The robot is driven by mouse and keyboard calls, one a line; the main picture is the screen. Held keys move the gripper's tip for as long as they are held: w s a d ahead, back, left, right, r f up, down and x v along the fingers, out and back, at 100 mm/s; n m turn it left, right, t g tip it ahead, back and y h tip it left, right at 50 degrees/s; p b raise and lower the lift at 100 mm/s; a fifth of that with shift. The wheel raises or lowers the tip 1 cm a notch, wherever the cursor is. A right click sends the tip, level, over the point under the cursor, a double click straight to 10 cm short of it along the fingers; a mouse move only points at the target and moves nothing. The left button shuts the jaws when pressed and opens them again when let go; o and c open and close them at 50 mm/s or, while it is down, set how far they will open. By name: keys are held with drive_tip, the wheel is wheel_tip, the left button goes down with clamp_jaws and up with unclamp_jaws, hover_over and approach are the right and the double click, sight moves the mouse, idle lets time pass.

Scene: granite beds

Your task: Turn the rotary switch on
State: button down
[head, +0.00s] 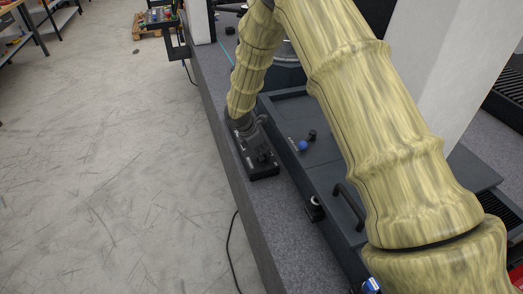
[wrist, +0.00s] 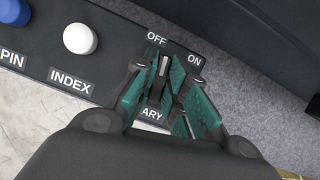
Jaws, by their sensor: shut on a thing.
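The rotary switch (wrist: 163,67) is a dark knob with a pale pointer line on a black control panel (wrist: 110,62). Its pointer is near the OFF label, and the ON label is to the right. My gripper (wrist: 166,84), with teal finger pads, is around the knob and shut on it. The fingers hide much of the knob and part of the label ending in "ARY". In the head view my gripper (head: 247,128) reaches down to the black control box (head: 264,172) on the granite ledge; the knob is too small to make out there.
A white button (wrist: 80,38) labelled INDEX and a blue button (wrist: 14,11) labelled PIN or SPIN sit left of the switch. A blue knob (head: 303,146) and a dark handle (head: 349,204) are right of the box. Open floor (head: 110,170) lies left of the ledge.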

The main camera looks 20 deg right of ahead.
drive_tip(key=m+g+p, duration=0.1)
drive_tip(key=m+g, duration=0.1)
drive_tip(key=m, duration=0.3)
drive_tip(key=shift+m, duration=0.3)
drive_tip(key=shift+s+f+m+g+y, duration=0.1)
drive_tip(key=shift+m+g+y, duration=0.25)
drive_tip(key=shift+m, duration=0.7)
drive_tip(key=shift+f+m+g+y, duration=0.15)
drive_tip(key=shift+m+g, duration=0.3)
drive_tip(key=shift+m, duration=0.6)
drive_tip(key=shift+r, duration=0.1)
drive_tip(key=c, duration=1.4)
unclamp_jaws()
drive_tip(key=shift+c, duration=0.2)
drive_tip(key=shift+r, duration=0.1)
drive_tip(key=v, duration=1.1)
drive_tip(key=shift+r, duration=0.35)
